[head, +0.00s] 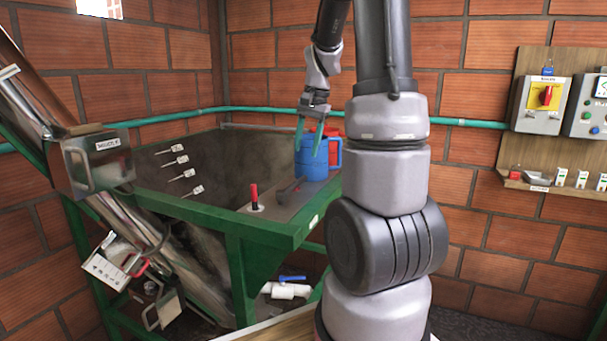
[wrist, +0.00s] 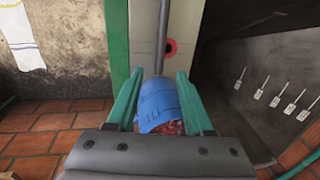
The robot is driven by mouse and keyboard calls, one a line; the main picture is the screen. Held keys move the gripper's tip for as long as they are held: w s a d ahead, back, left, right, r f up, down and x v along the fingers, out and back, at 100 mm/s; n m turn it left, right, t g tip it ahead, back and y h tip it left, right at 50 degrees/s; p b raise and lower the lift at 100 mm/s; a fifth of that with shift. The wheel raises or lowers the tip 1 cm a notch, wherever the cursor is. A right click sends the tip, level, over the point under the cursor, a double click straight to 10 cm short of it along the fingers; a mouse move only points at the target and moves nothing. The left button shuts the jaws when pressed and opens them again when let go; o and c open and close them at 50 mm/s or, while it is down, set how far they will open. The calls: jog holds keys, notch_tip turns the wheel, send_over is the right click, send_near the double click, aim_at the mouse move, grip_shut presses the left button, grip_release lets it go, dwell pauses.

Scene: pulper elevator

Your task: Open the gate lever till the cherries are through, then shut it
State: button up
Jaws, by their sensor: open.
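A short upright lever with a red grip (head: 254,195) stands on the flat ledge of the green-framed hopper (head: 178,200); I take it for the gate lever. In the wrist view a red round shape (wrist: 170,47) on the ledge looks like its top. My gripper (head: 310,135) is open, pointing down over the far end of the ledge, by a blue container (head: 312,162) with red parts. In the wrist view a blue thing (wrist: 158,103) lies between my open fingers (wrist: 160,100); contact is unclear. Red, lumpy matter (wrist: 172,128) shows beneath it, possibly cherries.
A dark tool (head: 290,188) lies on the ledge between lever and container. A metal box and chute (head: 95,160) slant along the left. White tags (head: 173,161) line the hopper wall. A switch panel (head: 545,100) hangs on the right brick wall.

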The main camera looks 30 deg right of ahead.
aim_at(300, 179)
jog(key=f, duration=0.3)
jog(key=w+f, duration=0.1)
jog(key=f, duration=0.2)
jog(key=a+f, duration=0.1)
jog(key=f, duration=0.2)
jog(key=shift+w+a, duration=0.1)
jog(key=shift+w, duration=0.1)
jog(key=shift+c, duration=0.4)
grip_shut()
dwell(0.7)
